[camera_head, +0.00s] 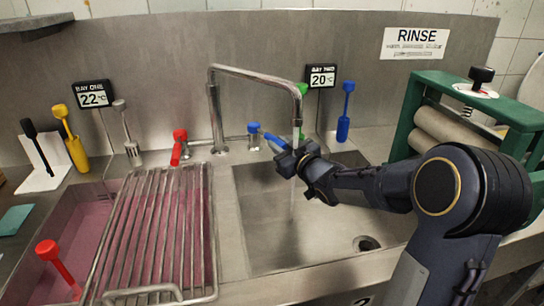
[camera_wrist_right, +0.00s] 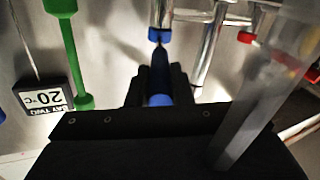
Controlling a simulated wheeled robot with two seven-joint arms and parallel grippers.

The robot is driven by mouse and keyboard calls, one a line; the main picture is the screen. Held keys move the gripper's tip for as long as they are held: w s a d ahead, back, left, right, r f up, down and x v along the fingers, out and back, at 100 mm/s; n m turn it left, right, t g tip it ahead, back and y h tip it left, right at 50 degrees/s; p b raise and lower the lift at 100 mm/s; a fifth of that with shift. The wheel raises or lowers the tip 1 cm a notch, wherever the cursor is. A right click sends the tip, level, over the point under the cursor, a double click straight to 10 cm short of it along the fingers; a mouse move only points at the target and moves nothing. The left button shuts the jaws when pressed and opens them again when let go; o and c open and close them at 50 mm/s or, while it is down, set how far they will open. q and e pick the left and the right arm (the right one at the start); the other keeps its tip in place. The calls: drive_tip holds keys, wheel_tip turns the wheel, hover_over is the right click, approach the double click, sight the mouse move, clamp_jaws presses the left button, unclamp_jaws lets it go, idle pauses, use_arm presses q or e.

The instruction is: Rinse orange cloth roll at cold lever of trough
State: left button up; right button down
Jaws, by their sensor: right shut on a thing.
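The trough's tap has a tall metal spout (camera_head: 258,74) over the right basin (camera_head: 250,225). Its blue cold lever (camera_head: 274,140) points right and toward me; its blue handle shows in the right wrist view (camera_wrist_right: 160,100). My right gripper (camera_head: 287,155) is shut on this lever, with a finger on each side (camera_wrist_right: 158,84). A faint, thin water stream seems to fall from the spout behind the gripper into the basin. The red lever (camera_head: 176,153) stands left of the spout. I cannot see the orange cloth roll. My left gripper is not in view.
A metal rack (camera_head: 150,235) lies over the left basin of pink liquid (camera_head: 85,215), where a red-handled tool (camera_head: 58,268) stands. A green-framed roller press (camera_head: 405,120) stands right. Green (camera_wrist_right: 68,50) and blue (camera_head: 344,112) tools stand behind the right basin.

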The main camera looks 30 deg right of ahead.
drive_tip(key=shift+w+d+n+g+y+p, duration=0.15)
drive_tip(key=shift+d+n+y+p, duration=0.35)
drive_tip(key=shift+d+y, duration=0.15)
drive_tip(key=shift+w+d+n+g+y+p, duration=0.1)
drive_tip(key=shift+d+n+g+y+p, duration=0.05)
drive_tip(key=shift+d+n+y+p, duration=0.5)
drive_tip(key=shift+y, duration=0.3)
drive_tip(key=shift+a, duration=0.1)
drive_tip(key=c, duration=1.3)
unclamp_jaws()
drive_tip(key=v, duration=0.7)
drive_tip(key=shift+s, duration=0.4)
drive_tip(key=shift+r, duration=0.1)
